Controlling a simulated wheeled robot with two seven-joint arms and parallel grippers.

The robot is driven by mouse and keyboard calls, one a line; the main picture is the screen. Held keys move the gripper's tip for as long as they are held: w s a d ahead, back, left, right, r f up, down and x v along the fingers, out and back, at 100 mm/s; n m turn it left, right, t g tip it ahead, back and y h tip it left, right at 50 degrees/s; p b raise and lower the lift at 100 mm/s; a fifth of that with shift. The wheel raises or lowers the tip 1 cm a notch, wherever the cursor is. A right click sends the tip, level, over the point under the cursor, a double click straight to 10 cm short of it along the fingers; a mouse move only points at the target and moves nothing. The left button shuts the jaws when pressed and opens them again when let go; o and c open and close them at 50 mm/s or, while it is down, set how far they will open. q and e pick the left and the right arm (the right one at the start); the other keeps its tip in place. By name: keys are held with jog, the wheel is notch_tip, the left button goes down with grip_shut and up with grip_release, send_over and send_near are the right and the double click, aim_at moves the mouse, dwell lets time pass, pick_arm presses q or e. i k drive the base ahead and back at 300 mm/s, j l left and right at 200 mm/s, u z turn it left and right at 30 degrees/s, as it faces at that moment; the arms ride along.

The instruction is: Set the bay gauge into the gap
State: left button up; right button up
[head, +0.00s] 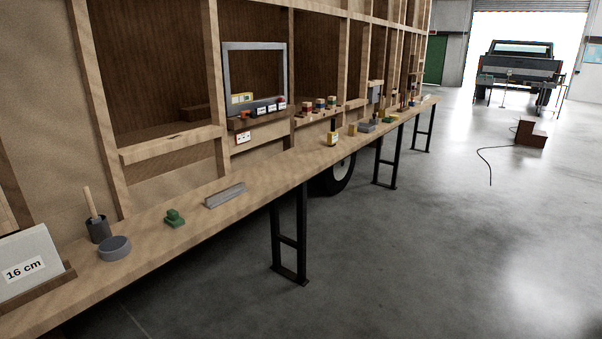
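A pale board labelled "16 cm" (25,262) stands tilted in a brown wooden holder (38,289) on the bench at the lower left, partly cut off by the picture edge. It may be the bay gauge, but nothing in view names it so. The camper's wooden frame (211,85) has several open bays. I cannot tell which opening is the gap. Neither of my grippers is in view.
The long wooden bench (150,243) carries a dark cup with a stick (98,230), a round grey tin (114,248), a green block (174,218), a grey channel (225,195) and a yellow-labelled jar (332,139). Black legs (289,235) support it.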

aim_at(245, 114)
jog(key=i+u, duration=0.2)
jog(key=i, duration=0.35)
jog(key=i+l+u, duration=0.15)
jog(key=i, duration=0.4)
jog(key=i+l+u, duration=0.2)
jog(key=i, duration=0.35)
jog(key=l, duration=0.1)
